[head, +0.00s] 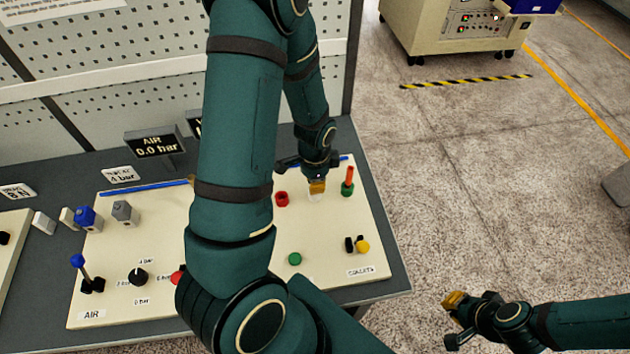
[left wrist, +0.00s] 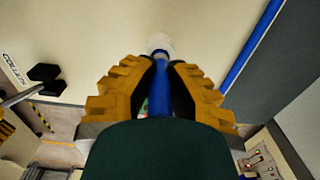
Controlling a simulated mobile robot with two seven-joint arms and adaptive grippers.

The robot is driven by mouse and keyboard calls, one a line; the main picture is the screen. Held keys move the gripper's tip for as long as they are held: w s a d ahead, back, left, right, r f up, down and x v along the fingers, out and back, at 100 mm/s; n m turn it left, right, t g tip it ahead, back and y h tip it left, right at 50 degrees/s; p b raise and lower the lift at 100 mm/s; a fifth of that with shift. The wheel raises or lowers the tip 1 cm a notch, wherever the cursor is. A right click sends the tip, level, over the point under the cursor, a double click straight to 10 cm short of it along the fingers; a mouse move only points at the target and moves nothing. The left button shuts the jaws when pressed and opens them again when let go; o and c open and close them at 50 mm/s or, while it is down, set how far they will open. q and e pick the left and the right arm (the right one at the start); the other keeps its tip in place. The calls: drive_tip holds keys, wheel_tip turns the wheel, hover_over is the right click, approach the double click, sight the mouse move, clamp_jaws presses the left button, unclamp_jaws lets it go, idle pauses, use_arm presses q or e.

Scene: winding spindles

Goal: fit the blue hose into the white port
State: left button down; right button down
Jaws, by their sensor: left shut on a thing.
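My left gripper (head: 317,186) is over the right part of the panel, pointing down. In the left wrist view its yellow fingers (left wrist: 160,85) are shut on the blue hose (left wrist: 161,101). The far end of the hose meets the white port (left wrist: 160,43); I cannot tell whether it is inside or only touching. In the head view the white port (head: 315,197) shows just below the fingertips, and the held hose is hidden there. My right gripper (head: 455,318) hangs over the floor at the lower right, away from the panel; its opening is unclear.
A red port (head: 282,199) is left of the white port. An orange hose (head: 348,175) stands upright in a green port (head: 347,189) to its right. A long blue strip (left wrist: 252,45) runs along the panel's back edge.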

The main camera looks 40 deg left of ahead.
use_arm(q)
drive_tip(key=shift+f, duration=0.2)
drive_tip(key=c, duration=1.1)
unclamp_jaws()
drive_tip(key=shift+r, duration=0.1)
drive_tip(key=shift+r, duration=0.2)
wheel_tip(320, 180, up, 12)
drive_tip(key=shift+f+p, duration=0.1)
drive_tip(key=shift+p, duration=0.6)
